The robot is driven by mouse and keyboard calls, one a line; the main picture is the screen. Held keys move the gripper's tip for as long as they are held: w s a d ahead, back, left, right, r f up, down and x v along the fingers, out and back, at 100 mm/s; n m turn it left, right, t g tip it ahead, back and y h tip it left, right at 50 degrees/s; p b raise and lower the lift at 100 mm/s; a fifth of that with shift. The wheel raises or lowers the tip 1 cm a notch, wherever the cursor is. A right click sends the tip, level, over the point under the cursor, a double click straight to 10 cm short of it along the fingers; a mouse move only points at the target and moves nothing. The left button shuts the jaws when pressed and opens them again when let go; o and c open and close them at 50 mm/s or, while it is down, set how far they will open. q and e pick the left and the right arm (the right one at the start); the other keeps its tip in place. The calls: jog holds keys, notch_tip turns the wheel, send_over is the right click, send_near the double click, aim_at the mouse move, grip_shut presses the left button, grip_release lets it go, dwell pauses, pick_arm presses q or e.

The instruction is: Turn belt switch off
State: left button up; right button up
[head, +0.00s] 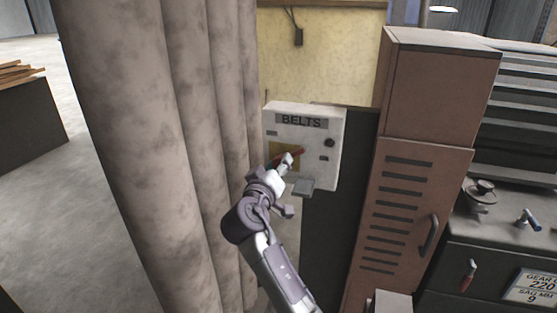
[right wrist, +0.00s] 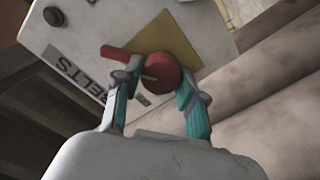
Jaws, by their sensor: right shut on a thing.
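The belt switch is a red rotary handle on a white box labelled BELTS (head: 334,155). In the right wrist view the red switch (right wrist: 161,73) has a round hub and a lever pointing to the upper left of that picture. In the head view the red lever (head: 292,153) shows partly, pointing right and slightly up. My right gripper (head: 285,163) is at the box front, its fingers shut around the hub, one on each side, as the right wrist view (right wrist: 163,82) shows. The gripper hides part of the switch in the head view. My left gripper is not in view.
A brown metal locker (head: 420,190) stands to the right. A dark console (head: 500,255) with levers is at far right. A yellow plate (right wrist: 175,35) lies behind the switch.

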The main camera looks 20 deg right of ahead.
jog(key=n+p, duration=0.4)
jog(key=n, duration=0.2)
jog(key=shift+r, duration=0.2)
jog(key=n+p, duration=0.2)
jog(key=n, duration=0.1)
jog(key=shift+a, duration=0.1)
jog(key=shift+w+f+n+p, duration=0.1)
jog(key=shift+f+n+p, duration=0.1)
jog(key=shift+n+p, duration=0.65)
jog(key=shift+n, duration=0.25)
